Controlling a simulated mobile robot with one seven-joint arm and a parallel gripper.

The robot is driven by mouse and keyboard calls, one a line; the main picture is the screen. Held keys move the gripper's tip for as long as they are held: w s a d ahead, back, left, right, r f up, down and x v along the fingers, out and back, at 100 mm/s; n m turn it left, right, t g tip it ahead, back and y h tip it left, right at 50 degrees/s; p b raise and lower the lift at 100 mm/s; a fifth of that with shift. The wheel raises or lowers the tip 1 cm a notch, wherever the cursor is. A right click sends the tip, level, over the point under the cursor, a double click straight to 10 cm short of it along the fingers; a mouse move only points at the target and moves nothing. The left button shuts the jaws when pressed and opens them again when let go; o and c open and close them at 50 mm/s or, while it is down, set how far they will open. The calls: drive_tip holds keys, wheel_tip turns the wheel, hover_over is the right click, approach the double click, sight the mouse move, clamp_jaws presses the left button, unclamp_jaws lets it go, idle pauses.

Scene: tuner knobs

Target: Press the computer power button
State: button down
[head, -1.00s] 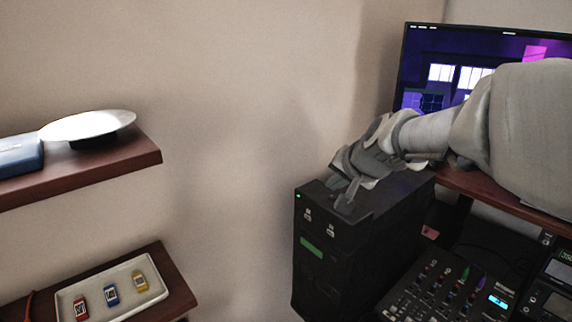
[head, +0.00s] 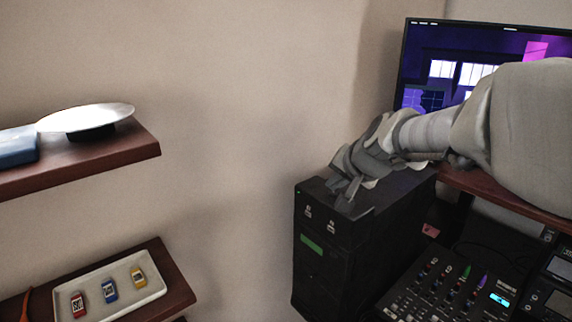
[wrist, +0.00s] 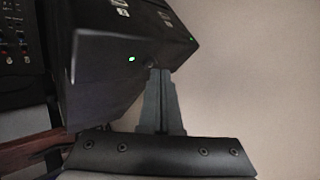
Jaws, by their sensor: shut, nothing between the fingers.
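The black computer tower (head: 318,262) stands upright in the middle of the head view, and its dark casing fills the upper left of the wrist view (wrist: 105,75). In the wrist view a small round dark button (wrist: 150,65) sits beside a lit green light (wrist: 131,59). My gripper (head: 346,204) is shut and empty at the top of the tower near its front edge. In the wrist view the shut fingertips (wrist: 160,72) are right at the button. I cannot tell whether they touch it, and they may hide part of it.
A lit monitor (head: 420,65) stands behind my arm. A mixer (head: 450,285) lies right of the tower. At left are a shelf (head: 110,160) with a white dish (head: 85,117), and a tray (head: 100,280) holding three coloured items. The wall left of the tower is clear.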

sight(333, 198)
drive_tip(key=shift+f+b, duration=0.3)
drive_tip(key=shift+b, duration=0.05)
idle(0.6)
drive_tip(key=shift+r, duration=0.15)
drive_tip(key=shift+r+p, duration=0.6)
wheel_tip(333, 198, up, 5)
drive_tip(key=p, duration=0.4)
idle(0.7)
drive_tip(key=s+f+n+g+h, duration=0.1)
drive_tip(key=s+f+n, duration=0.1)
drive_tip(key=s, duration=1.1)
drive_tip(key=s+f+n+g+h, duration=0.1)
drive_tip(key=s+n, duration=0.3)
drive_tip(key=s, duration=0.8)
drive_tip(key=shift+s+f+n+g, duration=0.3)
drive_tip(key=shift+s+f+g, duration=0.1)
drive_tip(key=shift+f+g, duration=0.35)
